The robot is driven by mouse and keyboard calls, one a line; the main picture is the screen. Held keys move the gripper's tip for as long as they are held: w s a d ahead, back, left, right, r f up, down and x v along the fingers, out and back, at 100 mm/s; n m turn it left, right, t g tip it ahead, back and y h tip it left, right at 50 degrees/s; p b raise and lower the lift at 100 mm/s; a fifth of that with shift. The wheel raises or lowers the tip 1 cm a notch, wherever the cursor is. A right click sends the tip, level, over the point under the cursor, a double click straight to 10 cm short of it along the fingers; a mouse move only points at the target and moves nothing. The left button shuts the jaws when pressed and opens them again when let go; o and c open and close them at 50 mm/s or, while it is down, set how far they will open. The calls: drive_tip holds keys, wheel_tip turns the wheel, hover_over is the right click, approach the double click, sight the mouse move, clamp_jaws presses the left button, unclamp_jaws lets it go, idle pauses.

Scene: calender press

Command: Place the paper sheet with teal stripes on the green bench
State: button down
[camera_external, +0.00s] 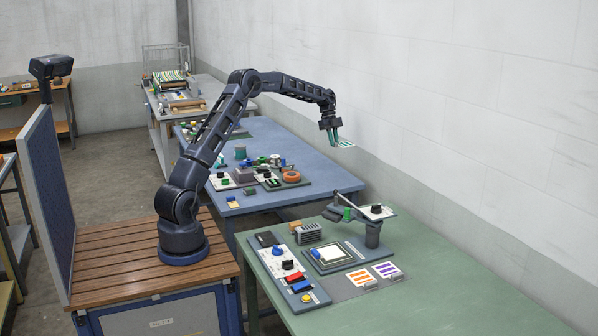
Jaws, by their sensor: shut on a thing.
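My gripper (334,137) is raised at the end of my outstretched arm, near the wall and above the gap beside the blue table. It is shut on a small white sheet with teal stripes (345,143), which sticks out to the right of the fingers. The sheet is held in the air, clear of any surface. The green bench (450,270) is at the lower right, below and nearer the camera than my gripper. Its right part is bare.
On the green bench lie an orange-striped sheet (362,278), a purple-striped sheet (387,270), a control panel (287,268) and a framed plate (331,256). A post with an arm (373,232) stands at its back. The blue table (290,150) holds several parts.

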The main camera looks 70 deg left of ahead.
drive_tip(key=w+d+m, duration=0.2)
drive_tip(key=d+m, duration=0.1)
drive_tip(key=d, duration=1.3)
drive_tip(key=s+d+m+g, duration=0.1)
drive_tip(key=s+d+m, duration=0.1)
drive_tip(key=d, duration=1)
drive_tip(key=s+d+m+g, duration=0.1)
drive_tip(key=s+d, duration=0.4)
drive_tip(key=d, duration=0.8)
drive_tip(key=s+d+m+g+y, duration=0.1)
drive_tip(key=s+d+m, duration=0.2)
drive_tip(key=d, duration=1)
drive_tip(key=shift+s+d+r+m, duration=0.2)
drive_tip(key=shift+s+r+m, duration=0.05)
drive_tip(key=shift+s+m, duration=0.05)
drive_tip(key=s+d+m+g, duration=0.1)
drive_tip(key=s+d+m, duration=0.1)
drive_tip(key=s+d, duration=0.55)
drive_tip(key=m+g+y, duration=0.1)
drive_tip(key=m+y, duration=0.3)
drive_tip(key=m, duration=0.4)
hover_over(324, 317)
drive_tip(key=w, duration=0.1)
drive_tip(key=f, duration=0.1)
wheel_tip(324, 317, down, 20)
drive_tip(key=shift+w+r, duration=0.15)
drive_tip(key=shift+r, duration=0.1)
drive_tip(key=shift+f, duration=0.15)
